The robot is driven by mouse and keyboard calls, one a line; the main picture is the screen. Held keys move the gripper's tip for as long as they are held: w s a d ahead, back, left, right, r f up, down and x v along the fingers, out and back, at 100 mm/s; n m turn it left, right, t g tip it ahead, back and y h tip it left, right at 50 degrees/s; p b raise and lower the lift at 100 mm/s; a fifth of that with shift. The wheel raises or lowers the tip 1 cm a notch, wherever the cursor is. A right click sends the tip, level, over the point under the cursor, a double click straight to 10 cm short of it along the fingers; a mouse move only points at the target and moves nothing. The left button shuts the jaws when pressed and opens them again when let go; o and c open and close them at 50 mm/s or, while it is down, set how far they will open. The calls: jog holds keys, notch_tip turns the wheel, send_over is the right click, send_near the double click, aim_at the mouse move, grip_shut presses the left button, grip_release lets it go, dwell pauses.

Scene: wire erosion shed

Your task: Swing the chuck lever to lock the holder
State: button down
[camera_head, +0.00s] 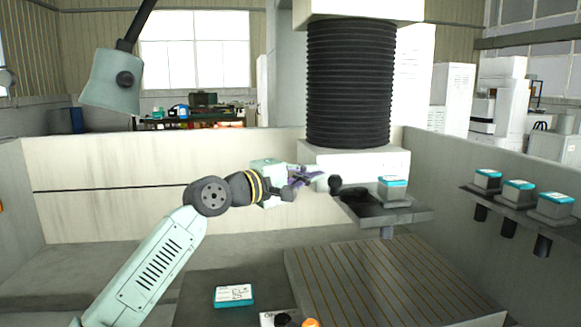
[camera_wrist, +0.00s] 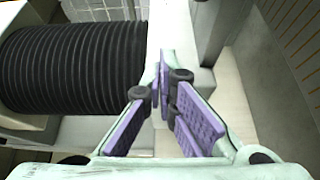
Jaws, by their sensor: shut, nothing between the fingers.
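A black round knob (camera_head: 335,184), which looks like the end of the chuck lever, sits at the left end of the grey ledge (camera_head: 415,216). A dark low part lies just right of it. A small holder block (camera_head: 393,188) with a teal top stands upright on the ledge, to the right of the knob. My gripper (camera_head: 312,175) is shut and empty, its purple-padded fingers pointing right, close to the left of the knob. I cannot tell if they touch. In the wrist view, my gripper's fingers (camera_wrist: 163,78) come together; I cannot make out lever or holder there.
A ribbed black bellows column (camera_head: 350,85) rises above a white head (camera_head: 365,162) behind the ledge. A right wall rack (camera_head: 525,205) carries several teal-topped blocks. A slotted table (camera_head: 385,285) lies below. A lamp (camera_head: 112,82) hangs upper left; a card (camera_head: 233,296) lies in front.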

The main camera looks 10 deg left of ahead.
aim_at(352, 190)
jog(key=shift+s+d+p, duration=0.15)
jog(key=shift+s+d, duration=0.1)
jog(key=shift+s, duration=0.35)
jog(key=shift+s+d+p, duration=0.2)
jog(key=shift+s, duration=0.45)
jog(key=shift+s+d+p, duration=0.15)
jog(key=shift+s+d, duration=0.1)
jog(key=shift+s, duration=0.35)
jog(key=shift+s+f+y+b, duration=0.15)
jog(key=shift+y+b, duration=0.15)
jog(key=shift+b, duration=0.15)
